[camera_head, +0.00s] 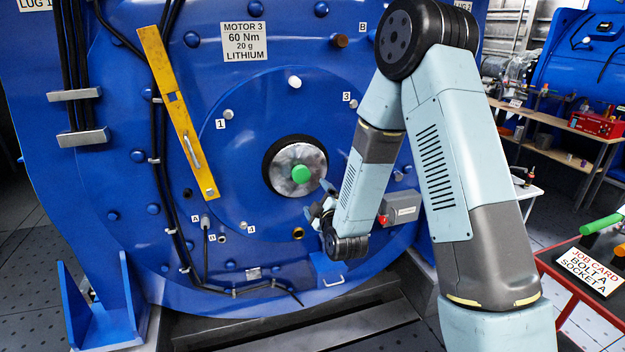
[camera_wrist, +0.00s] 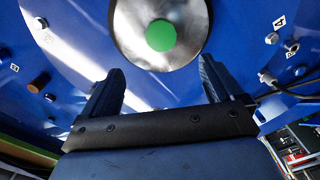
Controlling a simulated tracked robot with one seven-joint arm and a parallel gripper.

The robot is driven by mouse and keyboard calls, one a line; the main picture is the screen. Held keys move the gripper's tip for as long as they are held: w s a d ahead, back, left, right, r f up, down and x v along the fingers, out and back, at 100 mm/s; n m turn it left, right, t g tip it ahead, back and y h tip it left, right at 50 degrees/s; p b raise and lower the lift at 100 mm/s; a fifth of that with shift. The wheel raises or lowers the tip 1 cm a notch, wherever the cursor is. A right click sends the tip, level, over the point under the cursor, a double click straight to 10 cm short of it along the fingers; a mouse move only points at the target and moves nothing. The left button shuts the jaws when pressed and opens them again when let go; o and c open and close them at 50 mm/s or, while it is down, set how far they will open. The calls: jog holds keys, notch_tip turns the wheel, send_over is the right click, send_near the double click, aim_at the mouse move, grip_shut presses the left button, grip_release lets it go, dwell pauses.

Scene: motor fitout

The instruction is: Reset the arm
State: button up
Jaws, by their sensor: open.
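My gripper (camera_head: 318,205) is in front of the lower right of the motor's hub, at the end of my folded arm. In the wrist view my gripper (camera_wrist: 160,95) has its two dark fingers apart, with nothing between them. Beyond the fingers is the silver hub (camera_wrist: 180,50) with a round green centre (camera_wrist: 160,35). In the head view the hub (camera_head: 297,153) and its green centre (camera_head: 300,174) sit in the middle of the blue motor face (camera_head: 240,100). I cannot tell the exact gap between the fingers and the hub.
A yellow bar (camera_head: 178,112) with a handle is on the motor face at left, near black cables (camera_head: 162,190). A grey box with a red button (camera_head: 400,208) is right of my wrist. A red-framed table with a job card (camera_head: 590,270) stands at lower right.

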jog(key=s+d+r+m+g+h, duration=0.25)
jog(key=s+d+r, duration=0.2)
jog(key=r, duration=0.35)
jog(key=s+d+r+m+g+h, duration=0.1)
jog(key=s+d+r+m+g, duration=0.25)
jog(key=d+r, duration=0.35)
jog(key=s+d+r+m+g, duration=0.2)
jog(key=s+m, duration=0.1)
jog(key=s, duration=0.6)
jog(key=s+d+r+m+g+h, duration=0.1)
jog(key=s+d+r+m, duration=0.2)
jog(key=s, duration=0.6)
jog(key=s+d+r+m+g, duration=0.2)
jog(key=s+d+m, duration=0.1)
jog(key=s, duration=0.6)
jog(key=shift+r+g, duration=0.15)
jog(key=shift+g, duration=0.15)
jog(key=shift+s+h, duration=0.1)
jog(key=shift+h, duration=0.15)
